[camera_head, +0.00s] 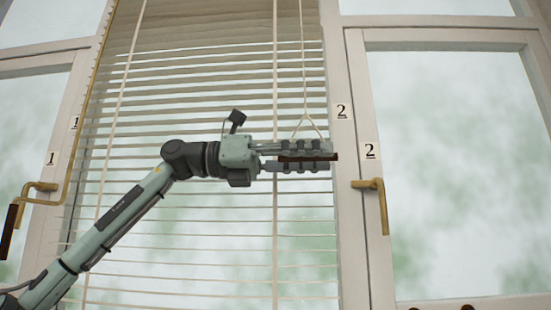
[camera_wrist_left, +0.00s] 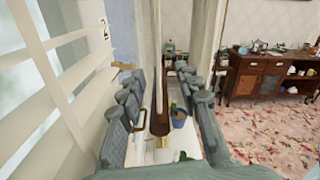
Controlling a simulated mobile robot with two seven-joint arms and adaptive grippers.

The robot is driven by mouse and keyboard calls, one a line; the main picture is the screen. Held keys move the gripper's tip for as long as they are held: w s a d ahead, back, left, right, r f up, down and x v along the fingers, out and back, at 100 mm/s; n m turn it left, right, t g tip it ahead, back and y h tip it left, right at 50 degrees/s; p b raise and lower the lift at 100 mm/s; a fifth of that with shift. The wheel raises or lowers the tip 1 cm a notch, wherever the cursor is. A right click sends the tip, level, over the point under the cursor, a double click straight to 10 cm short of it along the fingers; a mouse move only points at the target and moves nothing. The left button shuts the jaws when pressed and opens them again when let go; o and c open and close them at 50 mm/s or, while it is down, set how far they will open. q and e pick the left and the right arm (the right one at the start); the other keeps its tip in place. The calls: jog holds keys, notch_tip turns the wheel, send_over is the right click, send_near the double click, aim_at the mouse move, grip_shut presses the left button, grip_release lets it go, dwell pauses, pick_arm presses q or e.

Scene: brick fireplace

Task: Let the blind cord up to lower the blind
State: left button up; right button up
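The white slatted blind (camera_head: 200,100) hangs across the middle window, its slats closer together at the top than below. A pale cord (camera_head: 303,70) runs down in front of its right side and splits into a small triangle above a brown wooden bar (camera_head: 335,156). My left gripper (camera_head: 318,157) reaches in from the left, with its fingers above and below the bar. In the left wrist view, the bar (camera_wrist_left: 160,122) lies between the spread fingers, with gaps visible on both sides. The fingers hide much of the bar in the head view. My right gripper is not seen.
A brass window handle (camera_head: 382,205) sits on the right frame, and another (camera_head: 40,187) on the left. The wrist view shows a wooden sideboard (camera_wrist_left: 262,78) on a patterned carpet (camera_wrist_left: 265,130).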

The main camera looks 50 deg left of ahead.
pick_arm(q)
jog(key=v, duration=0.9)
jog(key=shift+s+a, duration=0.25)
jog(key=shift+a, duration=0.05)
dwell(0.3)
